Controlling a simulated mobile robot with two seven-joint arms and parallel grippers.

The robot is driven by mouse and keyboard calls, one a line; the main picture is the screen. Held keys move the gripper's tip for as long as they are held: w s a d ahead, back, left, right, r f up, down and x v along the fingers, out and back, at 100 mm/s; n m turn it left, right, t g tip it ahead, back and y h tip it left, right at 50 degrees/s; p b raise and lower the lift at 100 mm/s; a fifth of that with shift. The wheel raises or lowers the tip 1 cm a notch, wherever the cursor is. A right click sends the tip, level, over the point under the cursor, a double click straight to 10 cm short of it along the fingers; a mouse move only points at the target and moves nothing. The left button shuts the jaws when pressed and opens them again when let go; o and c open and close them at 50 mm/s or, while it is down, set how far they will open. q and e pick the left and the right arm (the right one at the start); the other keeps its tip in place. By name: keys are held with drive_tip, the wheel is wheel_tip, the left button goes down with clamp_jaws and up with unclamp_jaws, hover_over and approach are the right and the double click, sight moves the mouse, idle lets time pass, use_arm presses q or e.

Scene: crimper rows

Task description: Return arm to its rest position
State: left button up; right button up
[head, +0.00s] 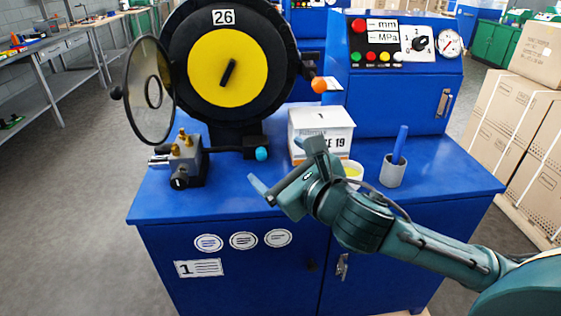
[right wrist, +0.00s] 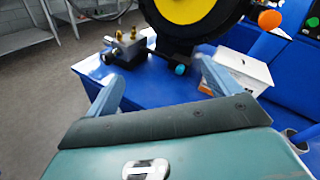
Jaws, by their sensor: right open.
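My right arm comes in from the right in the head view. Its right gripper (head: 285,167) is open and empty, held above the front of the blue crimper bench (head: 185,204). In the right wrist view the two fingers of the gripper (right wrist: 155,88) are spread wide with nothing between them. The crimper head (head: 232,68), black with a yellow disc and the number 26, stands behind the gripper. My left gripper is in neither view.
A white box (head: 322,122) marked 19 stands just behind the gripper, partly hidden by it. A grey cup (head: 393,171) with a blue stick is right of it. A metal fitting block (head: 180,163) sits left. Stacked cartons (head: 505,112) stand at the right.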

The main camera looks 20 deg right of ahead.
drive_tip(key=s+a+f+m+g+y+p, duration=0.1)
drive_tip(key=s+a+f+m+g, duration=0.1)
drive_tip(key=f+m, duration=0.65)
drive_tip(key=s+a+f+m+g+y+p, duration=0.1)
drive_tip(key=s+a+f+m, duration=0.15)
drive_tip(key=f+m, duration=0.6)
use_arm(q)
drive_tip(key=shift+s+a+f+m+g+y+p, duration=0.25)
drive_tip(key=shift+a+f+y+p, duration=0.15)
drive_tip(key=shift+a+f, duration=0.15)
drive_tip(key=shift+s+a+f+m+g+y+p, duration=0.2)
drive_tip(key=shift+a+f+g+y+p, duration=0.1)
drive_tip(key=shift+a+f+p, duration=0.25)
use_arm(e)
drive_tip(key=s+f+m+g, duration=0.1)
drive_tip(key=s+f+m, duration=0.5)
drive_tip(key=m, duration=0.5)
drive_tip(key=s+f+m+g+h, duration=0.1)
drive_tip(key=s+f+m, duration=0.5)
drive_tip(key=m, duration=0.5)
drive_tip(key=shift+s+d+g, duration=0.15)
drive_tip(key=shift+s+g, duration=0.15)
drive_tip(key=shift+s, duration=0.05)
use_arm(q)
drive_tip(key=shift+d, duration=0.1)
